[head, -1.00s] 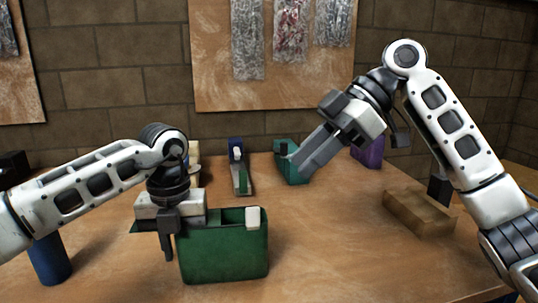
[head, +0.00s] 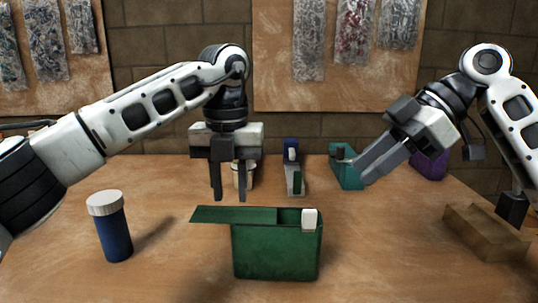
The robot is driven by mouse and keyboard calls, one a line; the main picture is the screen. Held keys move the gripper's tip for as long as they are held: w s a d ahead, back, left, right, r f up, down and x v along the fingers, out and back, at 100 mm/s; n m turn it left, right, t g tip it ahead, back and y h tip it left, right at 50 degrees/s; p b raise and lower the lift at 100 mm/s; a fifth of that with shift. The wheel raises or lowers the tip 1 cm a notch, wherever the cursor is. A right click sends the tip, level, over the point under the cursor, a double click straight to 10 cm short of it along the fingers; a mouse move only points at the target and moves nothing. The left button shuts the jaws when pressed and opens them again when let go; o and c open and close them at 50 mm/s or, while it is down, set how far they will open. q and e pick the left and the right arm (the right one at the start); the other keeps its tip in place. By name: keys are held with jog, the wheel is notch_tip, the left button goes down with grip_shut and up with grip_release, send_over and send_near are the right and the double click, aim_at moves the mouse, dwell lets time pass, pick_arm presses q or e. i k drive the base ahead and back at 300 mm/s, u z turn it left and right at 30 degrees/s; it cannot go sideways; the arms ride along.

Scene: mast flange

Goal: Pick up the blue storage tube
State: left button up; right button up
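The blue storage tube (head: 115,234) stands upright on the table at the left, with a white cap on top. My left gripper (head: 229,196) points down above and behind the green box, to the right of the tube and higher than it. Its two fingers are apart with nothing seen between them. My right gripper (head: 371,174) is up at the right, pointing down and left, far from the tube. Its fingers look close together, and I cannot tell whether a gap is between them.
A green box (head: 276,252) with a partly slid lid and white tab stands at front centre. Behind are a cream container (head: 250,174), a blue-and-grey item (head: 292,168), a teal box (head: 346,171) and a purple object (head: 430,165). A wooden block (head: 484,232) lies right.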

aim_at(114, 236)
jog(key=k, duration=1)
